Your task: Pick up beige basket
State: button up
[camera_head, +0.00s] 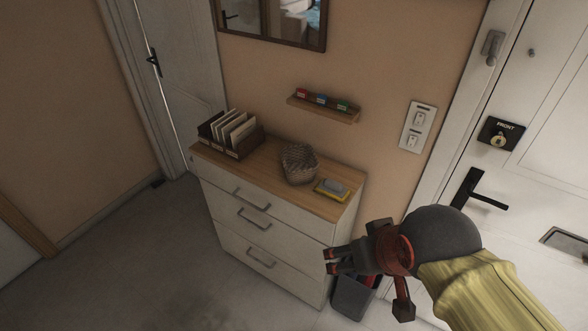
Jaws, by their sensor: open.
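The beige basket (299,163) is a small woven basket, grey-beige in this light. It stands on the wooden top of a white dresser (225,194), near the middle. My gripper (329,261) is at the lower right, in front of the dresser's right end and lower in the picture than its top. It is open and empty, its fingers pointing left, apart from the basket. My arm comes in from the lower right corner.
A letter holder with papers (232,133) stands left of the basket. A yellow tray (333,189) with a grey item is close on its right. A small shelf (323,108) hangs above. A dark bin (352,298) stands below my gripper. Floor is free at left.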

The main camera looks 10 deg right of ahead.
aim_at(300, 163)
jog(key=i+j, duration=0.2)
jog(key=j, duration=0.15)
jog(key=i+j+z, duration=0.15)
jog(key=j, duration=0.2)
jog(key=i+j, duration=0.25)
jog(key=j, duration=0.15)
jog(key=i+j+z, duration=0.15)
jog(key=j, duration=0.2)
jog(key=i+j, duration=0.2)
jog(key=j, duration=0.2)
jog(key=i+j+z, duration=0.1)
jog(key=j, duration=0.3)
jog(key=i, duration=0.1)
